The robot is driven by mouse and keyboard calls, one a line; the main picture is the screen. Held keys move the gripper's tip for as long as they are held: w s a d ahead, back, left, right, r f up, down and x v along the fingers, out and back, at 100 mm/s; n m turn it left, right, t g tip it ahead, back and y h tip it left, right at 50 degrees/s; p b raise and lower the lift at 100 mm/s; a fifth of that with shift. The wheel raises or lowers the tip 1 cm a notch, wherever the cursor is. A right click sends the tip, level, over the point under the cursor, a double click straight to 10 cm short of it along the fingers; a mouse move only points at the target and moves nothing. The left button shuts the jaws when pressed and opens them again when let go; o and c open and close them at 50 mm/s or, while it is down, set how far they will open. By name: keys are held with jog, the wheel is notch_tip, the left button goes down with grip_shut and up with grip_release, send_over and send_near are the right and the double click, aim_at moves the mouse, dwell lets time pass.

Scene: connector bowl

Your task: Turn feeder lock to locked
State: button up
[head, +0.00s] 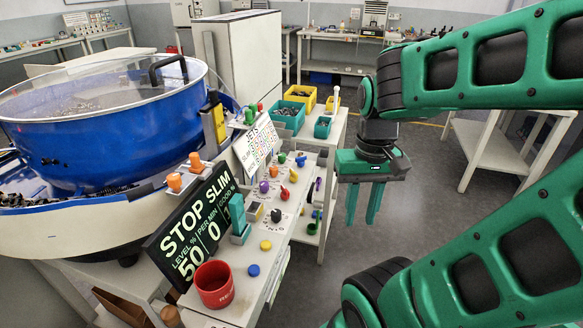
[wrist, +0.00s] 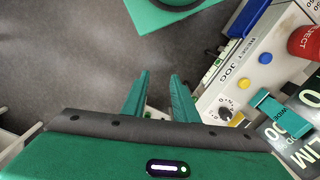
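My gripper (head: 361,222) hangs pointing down in the head view, to the right of the control panel (head: 243,281). Its two teal fingers are apart with nothing between them; they also show in the wrist view (wrist: 160,76). I cannot read which control is the feeder lock. In the wrist view the black knob (wrist: 226,113) has a white dial. My gripper touches no control.
A red cup (head: 214,284) stands at the panel's near end, by a black display (head: 197,226) and a teal upright piece (head: 238,218). The blue bowl feeder (head: 95,140) is at left. Teal and yellow bins (head: 300,96) stand behind. Floor right of the panel is clear.

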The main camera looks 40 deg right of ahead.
notch_tip(320, 180, up, 5)
jog(key=n, duration=0.5)
send_over(294, 171)
notch_tip(294, 171, down, 10)
jog(key=shift+f, duration=0.15)
